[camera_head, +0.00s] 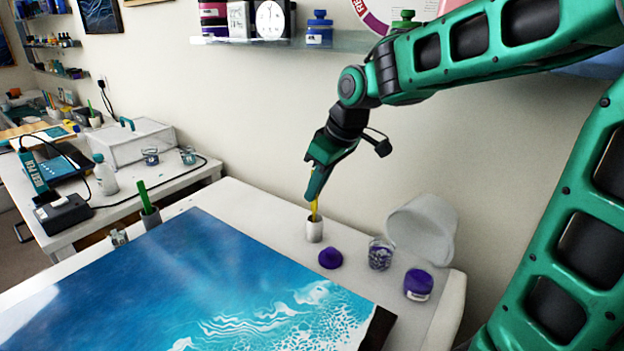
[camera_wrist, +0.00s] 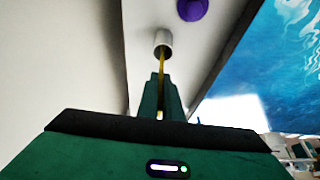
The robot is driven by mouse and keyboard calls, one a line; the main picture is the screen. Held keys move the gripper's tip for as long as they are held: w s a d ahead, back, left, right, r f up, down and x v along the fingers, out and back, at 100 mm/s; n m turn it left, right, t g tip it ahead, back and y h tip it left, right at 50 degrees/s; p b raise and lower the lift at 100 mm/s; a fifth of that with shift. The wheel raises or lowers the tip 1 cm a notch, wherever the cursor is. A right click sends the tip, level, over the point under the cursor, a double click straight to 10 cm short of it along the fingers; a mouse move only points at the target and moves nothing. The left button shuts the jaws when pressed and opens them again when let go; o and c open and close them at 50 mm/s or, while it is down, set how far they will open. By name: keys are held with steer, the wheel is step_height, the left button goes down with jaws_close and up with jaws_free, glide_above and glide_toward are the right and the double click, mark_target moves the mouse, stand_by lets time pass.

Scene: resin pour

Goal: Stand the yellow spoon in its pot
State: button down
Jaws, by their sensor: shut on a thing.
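The yellow spoon (camera_head: 314,208) is upright, with its top end between the fingers of my gripper (camera_head: 311,197). My gripper is shut on it, right above a small white pot (camera_head: 314,231) near the table's back edge. The spoon's lower end reaches the pot's mouth and its tip is hidden there. In the wrist view the yellow spoon (camera_wrist: 162,72) runs from my gripper (camera_wrist: 160,92) to the opening of the pot (camera_wrist: 163,48). I cannot tell how deep it sits.
A purple lid (camera_head: 330,258), a glass cup (camera_head: 380,254) and a purple jar (camera_head: 418,284) stand right of the pot. A blue resin panel (camera_head: 200,290) fills the table's front. A grey pot (camera_head: 150,217) with a green stick stands at the left.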

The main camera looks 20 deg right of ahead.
steer(key=shift+f, duration=0.45)
steer(key=c, duration=1.9)
jaws_free()
steer(key=shift+o, duration=0.2)
steer(key=shift+r, duration=0.1)
